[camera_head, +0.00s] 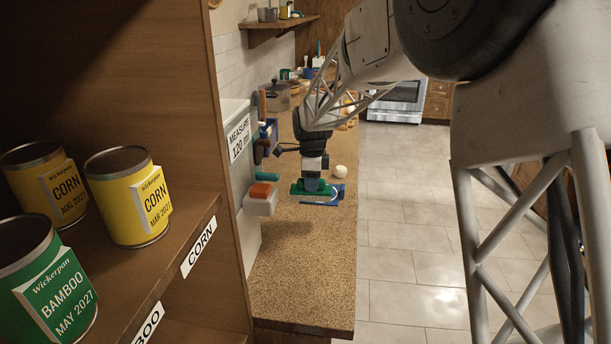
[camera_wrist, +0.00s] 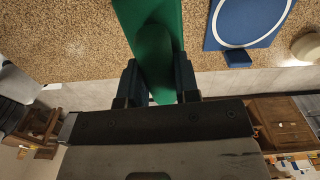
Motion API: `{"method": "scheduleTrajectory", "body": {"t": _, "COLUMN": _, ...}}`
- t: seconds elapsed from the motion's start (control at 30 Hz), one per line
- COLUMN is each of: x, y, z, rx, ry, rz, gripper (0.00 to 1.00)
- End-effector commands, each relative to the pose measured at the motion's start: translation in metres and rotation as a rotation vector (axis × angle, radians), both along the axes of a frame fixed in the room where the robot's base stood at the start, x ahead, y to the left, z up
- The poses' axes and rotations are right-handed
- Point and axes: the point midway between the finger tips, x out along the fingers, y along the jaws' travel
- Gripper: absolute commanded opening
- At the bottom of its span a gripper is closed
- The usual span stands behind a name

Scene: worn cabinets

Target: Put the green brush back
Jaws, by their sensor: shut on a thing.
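My gripper (camera_head: 313,177) points down over the speckled counter and is shut on the green brush (camera_head: 298,188). In the wrist view the brush (camera_wrist: 152,40) lies between the two dark fingers (camera_wrist: 157,85), and its green body runs up past the top edge. I cannot tell how far the brush is above the counter. Left of the gripper, several coloured handles stand in a row along the counter's wall side. Among them are an orange piece on a pale block (camera_head: 261,192) and a teal handle (camera_head: 267,176).
A blue flat piece with a white ring (camera_wrist: 245,22) lies right of the brush, with a pale round thing (camera_head: 339,171) near it. A shelf with cans, including a yellow corn can (camera_head: 125,200), stands at left. The counter's near part (camera_head: 300,270) is clear.

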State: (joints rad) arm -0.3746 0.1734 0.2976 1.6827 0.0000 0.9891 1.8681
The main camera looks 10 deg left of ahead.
Motion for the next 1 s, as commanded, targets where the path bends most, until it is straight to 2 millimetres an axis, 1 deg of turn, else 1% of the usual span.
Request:
{"method": "scheduleTrajectory", "body": {"t": 0.03, "x": 0.006, "y": 0.001, "z": 0.0, "rx": 0.0, "ry": 0.0, "rz": 0.01, "gripper": 0.07}}
{"method": "scheduleTrajectory", "body": {"t": 0.2, "x": 0.024, "y": 0.003, "z": -0.002, "rx": 0.0, "ry": -0.001, "rz": 0.052, "gripper": 0.07}}
{"method": "scheduleTrajectory", "body": {"t": 0.67, "x": 0.062, "y": 0.007, "z": -0.007, "rx": 0.0, "ry": 0.0, "rz": 0.144, "gripper": 0.07}}
{"method": "scheduleTrajectory", "body": {"t": 1.0, "x": 0.092, "y": 0.01, "z": -0.014, "rx": 0.0, "ry": 0.0, "rz": 0.213, "gripper": 0.07}}
